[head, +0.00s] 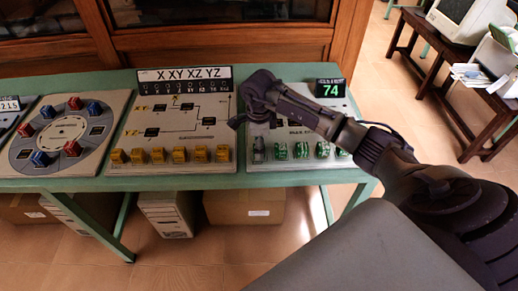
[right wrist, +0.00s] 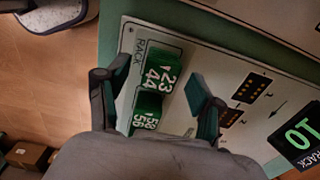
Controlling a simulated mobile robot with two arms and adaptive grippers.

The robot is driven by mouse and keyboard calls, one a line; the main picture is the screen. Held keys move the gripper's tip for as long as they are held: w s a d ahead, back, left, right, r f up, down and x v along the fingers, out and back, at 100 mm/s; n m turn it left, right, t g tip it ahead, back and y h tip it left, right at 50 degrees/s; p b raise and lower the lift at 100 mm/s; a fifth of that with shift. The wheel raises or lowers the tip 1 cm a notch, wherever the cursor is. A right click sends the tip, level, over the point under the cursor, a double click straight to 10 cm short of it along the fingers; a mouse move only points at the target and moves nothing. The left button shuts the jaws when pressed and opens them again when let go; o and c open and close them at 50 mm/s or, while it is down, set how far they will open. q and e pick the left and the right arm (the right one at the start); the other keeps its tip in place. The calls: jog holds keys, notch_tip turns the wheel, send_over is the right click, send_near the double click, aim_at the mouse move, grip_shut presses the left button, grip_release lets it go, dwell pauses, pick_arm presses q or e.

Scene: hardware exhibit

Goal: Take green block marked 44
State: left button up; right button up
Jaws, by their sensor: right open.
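A green block with white markings that read 23 and 44 (right wrist: 160,62) sits on the rack panel in the right wrist view. A second green block, marked 58 and 56 (right wrist: 147,109), sits just below it in that view. My right gripper (right wrist: 152,88) is open, with one finger on each side of the blocks; I see no contact. My left gripper is not in view.
All rest on a green table (head: 285,177) before a wooden cabinet.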

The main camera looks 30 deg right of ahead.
jog(key=shift+f, duration=1.05)
jog(key=c, duration=1.2)
jog(key=shift+r, duration=0.15)
